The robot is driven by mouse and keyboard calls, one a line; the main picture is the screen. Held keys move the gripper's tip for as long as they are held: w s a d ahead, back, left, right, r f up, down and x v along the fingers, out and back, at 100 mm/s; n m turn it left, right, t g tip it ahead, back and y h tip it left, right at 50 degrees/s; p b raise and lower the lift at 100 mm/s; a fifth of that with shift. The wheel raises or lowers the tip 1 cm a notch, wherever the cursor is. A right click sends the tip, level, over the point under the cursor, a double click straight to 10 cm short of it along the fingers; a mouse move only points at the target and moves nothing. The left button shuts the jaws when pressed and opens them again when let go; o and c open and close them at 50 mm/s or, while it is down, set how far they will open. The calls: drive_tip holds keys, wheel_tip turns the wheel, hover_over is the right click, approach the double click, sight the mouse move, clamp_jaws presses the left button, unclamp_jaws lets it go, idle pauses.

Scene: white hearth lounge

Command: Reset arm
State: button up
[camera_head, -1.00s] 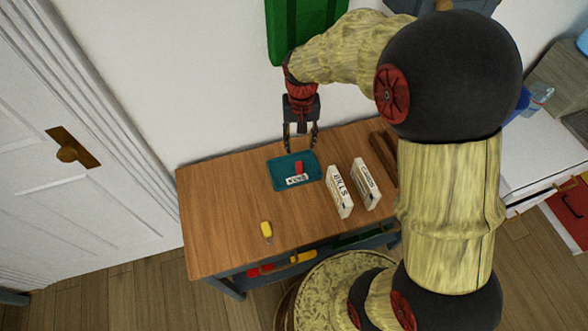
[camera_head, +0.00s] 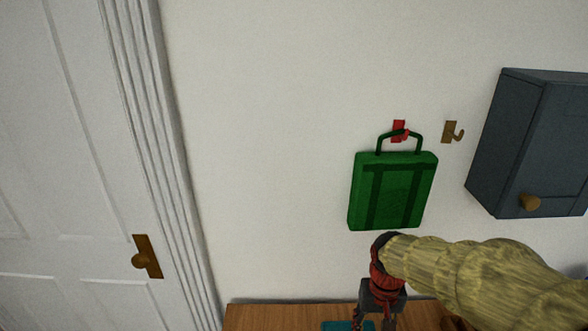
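My gripper (camera_head: 372,322) is at the bottom of the head view, pointing down over the wooden table (camera_head: 270,316). Its fingers are apart where they show, and I see nothing between them; the tips are cut off by the picture's lower edge. Just below and left of it, the back edge of a teal tray (camera_head: 340,326) shows. What lies in the tray is out of view now. My arm comes in from the lower right.
A green bag (camera_head: 393,190) hangs on a red hook (camera_head: 398,130) on the white wall, just above my gripper. A brass hook (camera_head: 452,132) beside it is empty. A dark grey cabinet (camera_head: 530,145) is at right. A white door (camera_head: 60,180) is at left.

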drive_tip(key=s+r+n+t, duration=0.1)
drive_tip(key=s+r+t, duration=0.4)
drive_tip(key=s+r, duration=0.7)
drive_tip(key=shift+s+r+t, duration=0.3)
drive_tip(key=shift+s+r, duration=0.05)
drive_tip(key=shift+r, duration=1.6)
